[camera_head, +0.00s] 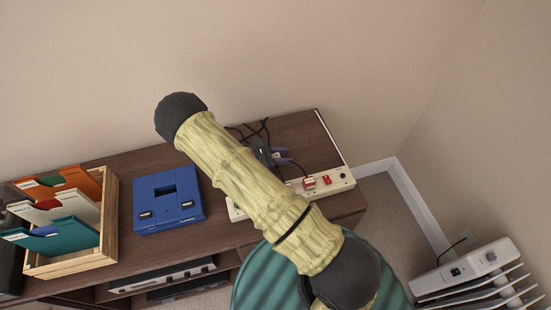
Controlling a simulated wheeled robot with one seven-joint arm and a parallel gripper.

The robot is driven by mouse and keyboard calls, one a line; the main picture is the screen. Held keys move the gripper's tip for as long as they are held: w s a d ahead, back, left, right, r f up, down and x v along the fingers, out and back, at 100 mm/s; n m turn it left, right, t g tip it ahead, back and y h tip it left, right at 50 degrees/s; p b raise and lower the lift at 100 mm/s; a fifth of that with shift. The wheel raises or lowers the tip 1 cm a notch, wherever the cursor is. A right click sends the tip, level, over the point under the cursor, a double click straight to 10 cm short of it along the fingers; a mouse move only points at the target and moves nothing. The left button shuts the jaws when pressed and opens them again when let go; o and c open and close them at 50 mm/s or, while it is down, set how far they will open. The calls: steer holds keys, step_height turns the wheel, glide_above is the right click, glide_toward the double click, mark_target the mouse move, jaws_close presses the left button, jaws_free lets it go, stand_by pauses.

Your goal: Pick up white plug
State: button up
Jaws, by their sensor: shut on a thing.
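I cannot make out a white plug in this view. My pale, bamboo-textured arm with dark ends crosses the picture and hides part of the desk top. Just right of the arm, over the desk, my gripper (281,157) shows small and partly hidden, dark grey with two bluish-purple fingers. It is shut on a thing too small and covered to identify. A long white power strip (341,180) with red switches lies along the front right of the desk, its middle hidden behind my arm. The gripper is just behind the strip in the picture.
Black cables (252,128) lie on the brown desk (297,128) near the gripper. A blue device (168,199) and a wooden crate (110,205) of folders stand at left. A teal ribbed object (262,276) is in front. A white slatted unit (468,268) stands at lower right.

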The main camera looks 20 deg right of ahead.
steer(key=shift+c, duration=0.2)
step_height(320, 180, up, 28)
steer(key=b, duration=0.1)
stand_by(0.4)
stand_by(0.5)
